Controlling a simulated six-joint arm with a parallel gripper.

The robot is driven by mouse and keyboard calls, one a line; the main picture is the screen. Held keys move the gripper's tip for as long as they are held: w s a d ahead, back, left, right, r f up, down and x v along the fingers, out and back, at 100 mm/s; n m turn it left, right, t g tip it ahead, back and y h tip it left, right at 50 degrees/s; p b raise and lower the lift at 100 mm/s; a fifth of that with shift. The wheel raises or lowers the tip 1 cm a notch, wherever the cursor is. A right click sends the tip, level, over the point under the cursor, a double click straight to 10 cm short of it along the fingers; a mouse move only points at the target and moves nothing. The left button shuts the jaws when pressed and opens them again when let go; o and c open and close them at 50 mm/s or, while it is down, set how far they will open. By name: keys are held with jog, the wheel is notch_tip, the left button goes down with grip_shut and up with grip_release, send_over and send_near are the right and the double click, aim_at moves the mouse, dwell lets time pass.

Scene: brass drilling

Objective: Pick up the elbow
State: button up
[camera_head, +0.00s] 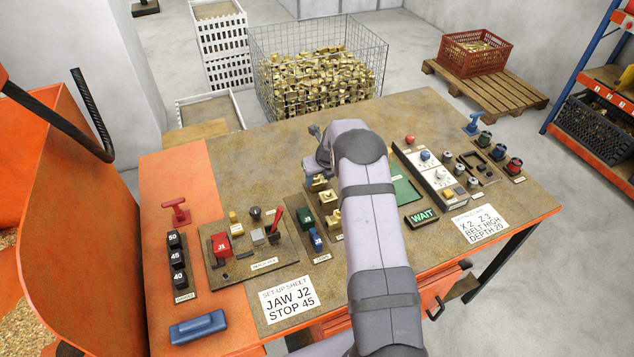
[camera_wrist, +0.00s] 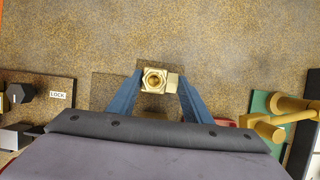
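The brass elbow (camera_wrist: 154,79) is between the tips of my gripper's two blue fingers (camera_wrist: 160,84) in the wrist view, its round opening facing the camera and a short branch pointing right. The fingers meet it on both sides with no clear gap, so my gripper looks shut on it. A brown plate lies beneath or behind it; I cannot tell whether the elbow rests on it or is lifted.
Brass parts (camera_head: 328,199) sit near a jaw rack (camera_head: 318,238) beside my arm. A panel with a red J1 block (camera_head: 221,245) is at left, a switch panel (camera_head: 430,176) at right. A wire basket of brass parts (camera_head: 318,80) stands behind the bench.

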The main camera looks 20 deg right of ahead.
jog(key=shift+r, duration=0.1)
jog(key=c, duration=0.3)
